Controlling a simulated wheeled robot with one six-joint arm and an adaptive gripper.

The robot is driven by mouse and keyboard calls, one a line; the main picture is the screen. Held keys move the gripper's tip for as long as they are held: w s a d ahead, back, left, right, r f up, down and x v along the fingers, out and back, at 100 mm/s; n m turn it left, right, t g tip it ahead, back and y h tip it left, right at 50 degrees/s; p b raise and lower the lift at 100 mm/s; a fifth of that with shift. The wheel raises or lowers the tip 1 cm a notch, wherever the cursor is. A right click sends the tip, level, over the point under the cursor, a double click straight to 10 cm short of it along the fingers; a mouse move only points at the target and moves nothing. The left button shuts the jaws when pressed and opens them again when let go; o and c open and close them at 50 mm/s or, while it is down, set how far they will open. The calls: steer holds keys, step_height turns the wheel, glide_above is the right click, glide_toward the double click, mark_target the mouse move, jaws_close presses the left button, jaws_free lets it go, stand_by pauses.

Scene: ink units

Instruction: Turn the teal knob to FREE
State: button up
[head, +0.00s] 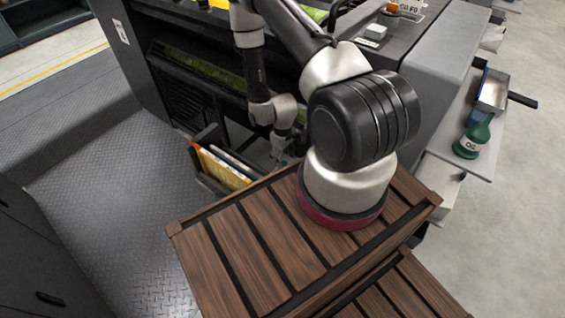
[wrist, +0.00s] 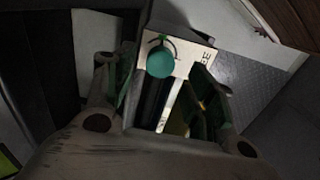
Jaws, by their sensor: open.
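The teal knob (wrist: 160,62) shows as a round cap on a pale label plate (wrist: 192,63) in the wrist view. Dark lettering at the plate's right side is partly cut off by my finger, and a dark arc curves above the knob. I cannot tell the knob's setting. My gripper (wrist: 160,84) is open, with one finger left and one right of the knob in the picture; I see no contact. In the head view my gripper (head: 281,145) reaches low beside the dark press (head: 180,75); the knob is hidden there.
A wooden slatted platform (head: 235,250) lies under my arm's base. The metal floor (head: 95,190) at left is clear.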

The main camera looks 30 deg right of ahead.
step_height(320, 180, down, 4)
steer(key=shift+f, duration=0.1)
steer(key=c, duration=1.1)
steer(key=shift+o, duration=0.2)
